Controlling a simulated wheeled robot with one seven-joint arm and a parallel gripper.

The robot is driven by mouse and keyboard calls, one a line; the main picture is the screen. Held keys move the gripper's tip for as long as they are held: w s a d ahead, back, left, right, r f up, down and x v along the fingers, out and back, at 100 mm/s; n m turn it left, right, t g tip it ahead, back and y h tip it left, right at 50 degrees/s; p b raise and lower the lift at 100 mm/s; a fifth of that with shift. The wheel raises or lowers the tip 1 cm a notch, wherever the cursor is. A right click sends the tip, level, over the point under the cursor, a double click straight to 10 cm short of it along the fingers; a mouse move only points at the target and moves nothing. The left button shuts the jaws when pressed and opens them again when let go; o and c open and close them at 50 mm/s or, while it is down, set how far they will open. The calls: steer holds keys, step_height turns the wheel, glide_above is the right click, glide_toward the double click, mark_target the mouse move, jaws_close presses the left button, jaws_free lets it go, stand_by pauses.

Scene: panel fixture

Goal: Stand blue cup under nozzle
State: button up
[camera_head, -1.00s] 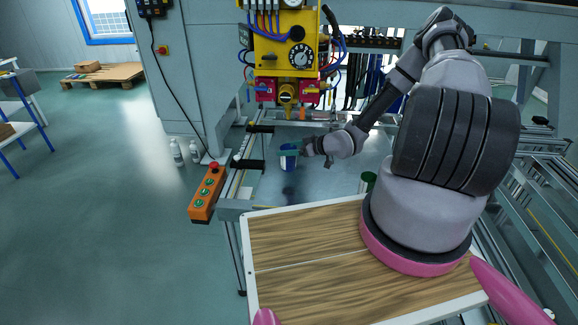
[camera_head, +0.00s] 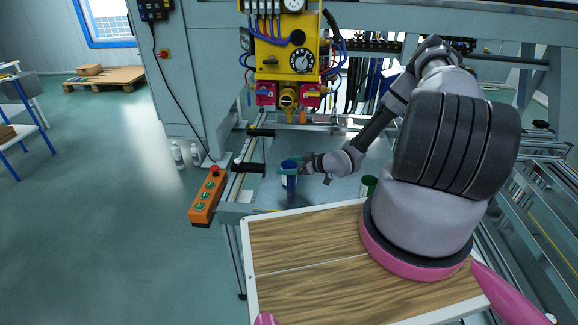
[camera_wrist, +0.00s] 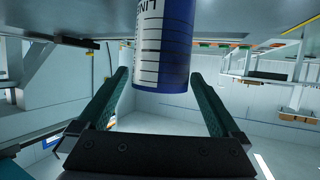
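The blue cup (camera_head: 291,183), with a white scale-marked side, stands on the grey fixture surface, below the nozzle in the picture. Whether it is exactly beneath cannot be told. The brass nozzle (camera_head: 287,98) hangs under the yellow panel. My gripper (camera_head: 289,171) is at the cup, reaching in from the right. In the wrist view the cup (camera_wrist: 165,50) shows between and beyond the two green fingers, inverted in that picture. The fingers are spread, with a visible gap beside the cup, so my gripper is open.
A green container (camera_head: 369,184) stands on the surface to the right. A black-handled bar (camera_head: 249,168) and an orange button box (camera_head: 207,196) are at the left. A wood-topped table (camera_head: 305,240) is in front. Red blocks (camera_head: 266,95) flank the nozzle.

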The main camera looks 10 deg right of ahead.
steer(key=shift+r, duration=0.15)
steer(key=v, duration=1.2)
steer(key=w+d+r+m+g+h, duration=0.1)
steer(key=w+d+r+h, duration=0.1)
steer(key=d+r+h, duration=0.3)
steer(key=w+d+r+m+g+h, duration=0.1)
steer(key=w+d+r+h, duration=0.15)
steer(key=d+r, duration=0.4)
step_height(320, 180, up, 17)
steer(key=s+m+h, duration=0.2)
steer(key=m+h, duration=0.2)
steer(key=s+a+r+m, duration=0.4)
steer(key=s+r, duration=0.5)
steer(key=r, duration=0.5)
steer(key=s+a+r+m+y, duration=0.1)
steer(key=s+a+r, duration=0.3)
steer(key=s, duration=0.4)
steer(key=s+a+r+m+y, duration=0.2)
steer(key=s+a+r+m, duration=0.1)
steer(key=s+a, duration=0.3)
steer(key=shift+s+r, duration=0.7)
steer(key=shift+s, duration=0.4)
